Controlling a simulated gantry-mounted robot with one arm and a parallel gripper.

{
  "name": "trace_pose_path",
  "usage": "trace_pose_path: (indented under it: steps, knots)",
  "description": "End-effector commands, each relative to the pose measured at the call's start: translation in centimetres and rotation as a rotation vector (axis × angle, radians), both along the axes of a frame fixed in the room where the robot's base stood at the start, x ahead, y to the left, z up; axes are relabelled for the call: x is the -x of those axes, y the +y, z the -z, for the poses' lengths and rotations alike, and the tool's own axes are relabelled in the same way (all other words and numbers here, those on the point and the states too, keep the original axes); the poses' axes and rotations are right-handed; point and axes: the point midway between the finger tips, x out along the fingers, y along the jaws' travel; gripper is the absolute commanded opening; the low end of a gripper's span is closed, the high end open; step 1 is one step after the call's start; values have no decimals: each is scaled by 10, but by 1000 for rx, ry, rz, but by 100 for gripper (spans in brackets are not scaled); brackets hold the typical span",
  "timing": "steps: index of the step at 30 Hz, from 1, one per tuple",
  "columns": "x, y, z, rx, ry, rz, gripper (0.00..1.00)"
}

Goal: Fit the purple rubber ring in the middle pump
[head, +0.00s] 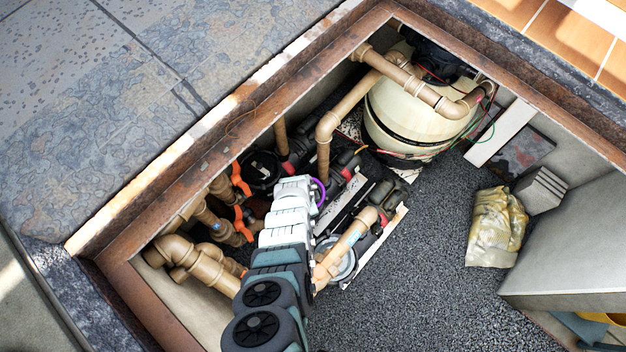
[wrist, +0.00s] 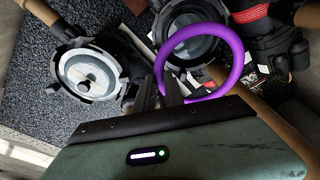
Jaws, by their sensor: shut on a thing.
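My gripper (wrist: 172,92) is shut on the near left part of the purple rubber ring (wrist: 249,62) in the wrist view. The ring stands out flat beyond the fingers. Behind it is the open round pot of the middle pump (wrist: 182,18), partly covered by the ring. The ring looks apart from the pot, but the height between them is hard to tell. In the head view a small arc of the ring (head: 320,190) shows beside my arm. My arm hides the fingertips and most of the middle pump there.
Another pump pot (wrist: 88,75), with a pale inside, is left of the ring; it also shows in the head view (head: 343,265). A black round pot (head: 262,170) lies beyond my arm. Pipes (head: 328,130) and orange-handled valves (head: 240,180) crowd around.

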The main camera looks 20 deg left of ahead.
Motion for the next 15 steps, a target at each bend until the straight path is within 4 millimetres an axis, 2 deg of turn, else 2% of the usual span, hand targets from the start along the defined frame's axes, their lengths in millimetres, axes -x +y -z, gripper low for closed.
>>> trace_pose_path:
  steps: [1, 15]
  knots:
    - [-1, 2, 15, 0, 0, -1, 0]
    - [-5, 14, 79, 1, 2, -1, 0]
